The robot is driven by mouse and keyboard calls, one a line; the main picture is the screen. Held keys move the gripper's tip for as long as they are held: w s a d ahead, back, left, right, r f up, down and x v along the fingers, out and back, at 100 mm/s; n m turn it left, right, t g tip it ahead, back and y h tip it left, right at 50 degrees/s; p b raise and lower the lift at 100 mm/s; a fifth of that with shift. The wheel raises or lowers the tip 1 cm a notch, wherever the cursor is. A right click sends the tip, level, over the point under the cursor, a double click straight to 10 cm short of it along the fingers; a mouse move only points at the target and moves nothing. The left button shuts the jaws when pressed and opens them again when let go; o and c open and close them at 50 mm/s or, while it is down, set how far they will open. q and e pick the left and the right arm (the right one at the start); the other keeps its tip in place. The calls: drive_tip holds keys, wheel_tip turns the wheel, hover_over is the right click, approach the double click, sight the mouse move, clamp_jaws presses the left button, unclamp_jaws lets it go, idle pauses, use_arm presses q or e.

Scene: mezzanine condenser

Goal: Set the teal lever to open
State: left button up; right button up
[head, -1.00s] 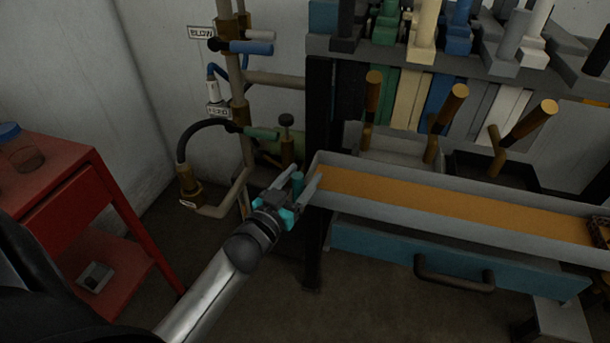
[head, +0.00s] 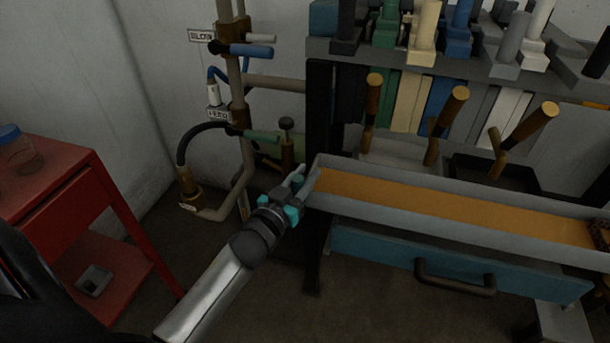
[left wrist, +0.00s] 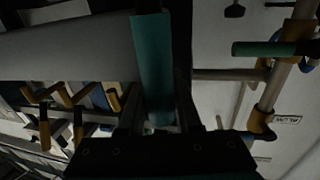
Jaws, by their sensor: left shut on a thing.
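In the left wrist view the teal lever (left wrist: 152,65) runs lengthwise between the two dark fingers. My left gripper is shut on it. The lever's base and pivot are hidden by the gripper and trough. My right gripper is not in view.
A pipe stand with a blue lever (head: 250,50) and a green lever (head: 262,137) rises behind the gripper. The orange-bottomed trough (head: 450,227) is close on the right, above a blue drawer (head: 380,252). A red cart (head: 70,190) stands left.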

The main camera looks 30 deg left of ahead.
use_arm(q)
clamp_jaws()
drive_tip(key=shift+s+f, duration=0.1)
idle(0.9)
